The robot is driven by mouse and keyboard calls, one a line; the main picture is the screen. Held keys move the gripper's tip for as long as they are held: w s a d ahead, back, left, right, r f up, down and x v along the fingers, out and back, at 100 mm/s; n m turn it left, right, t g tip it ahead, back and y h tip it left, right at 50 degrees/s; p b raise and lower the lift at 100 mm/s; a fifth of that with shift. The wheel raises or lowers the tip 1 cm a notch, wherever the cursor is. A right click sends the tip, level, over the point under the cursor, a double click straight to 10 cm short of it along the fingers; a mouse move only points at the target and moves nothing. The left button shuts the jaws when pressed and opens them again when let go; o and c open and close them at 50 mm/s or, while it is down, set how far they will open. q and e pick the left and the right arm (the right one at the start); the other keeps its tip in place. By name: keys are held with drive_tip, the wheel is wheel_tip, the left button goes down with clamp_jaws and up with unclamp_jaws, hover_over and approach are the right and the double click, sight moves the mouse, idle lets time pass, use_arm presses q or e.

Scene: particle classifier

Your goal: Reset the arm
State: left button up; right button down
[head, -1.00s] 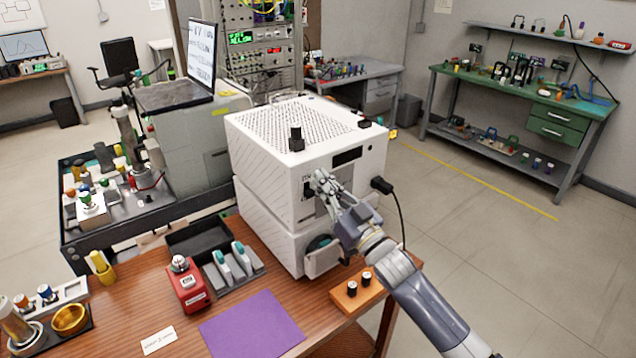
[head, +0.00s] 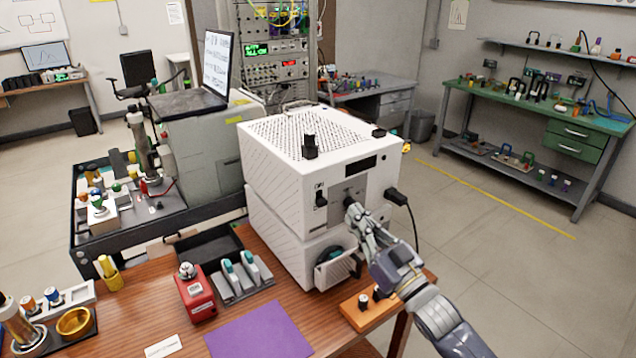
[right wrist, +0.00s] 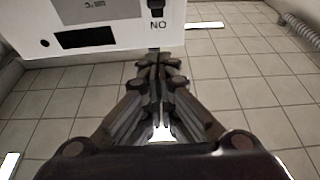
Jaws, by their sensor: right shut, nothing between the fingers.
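The white particle classifier (head: 270,200) stands on the wooden table, with a perforated top and a black knob on it. Its front has a dark display (head: 359,166), a grey panel and a black switch (head: 321,198). The switch also shows upside down at the top of the right wrist view (right wrist: 157,8), beside its lettering. My right gripper (head: 352,210) is in front of the classifier's front face, right of and slightly below the switch. Its fingers (right wrist: 157,58) are together and empty. I cannot tell the exact gap to the front. My left gripper is not in view.
A black plug with a cable (head: 397,197) sticks out at the classifier's right corner. A red device (head: 195,293) and purple mat (head: 258,333) lie left. Open floor (head: 480,230) is to the right.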

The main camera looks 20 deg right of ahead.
drive_tip(key=s+a+f+m+g+h, duration=0.2)
drive_tip(key=s+f+g+h, duration=0.2)
drive_tip(key=f, duration=0.8)
drive_tip(key=s+f+g+h, duration=0.1)
drive_tip(key=s+f+g, duration=0.35)
drive_tip(key=s, duration=0.55)
drive_tip(key=s+f+g+h, duration=0.1)
drive_tip(key=s+f+g, duration=0.4)
drive_tip(key=s, duration=0.4)
drive_tip(key=s+f+g+h, duration=0.1)
drive_tip(key=s+f+g, duration=0.4)
drive_tip(key=s, duration=0.5)
wheel_tip(320, 180, down, 28)
drive_tip(key=s, duration=0.2)
drive_tip(key=s+d+f, duration=0.2)
drive_tip(key=s+f, duration=1.2)
drive_tip(key=s, duration=0.2)
drive_tip(key=shift+s+f+g, duration=0.2)
drive_tip(key=shift+s+g, duration=0.05)
drive_tip(key=shift+g, duration=0.2)
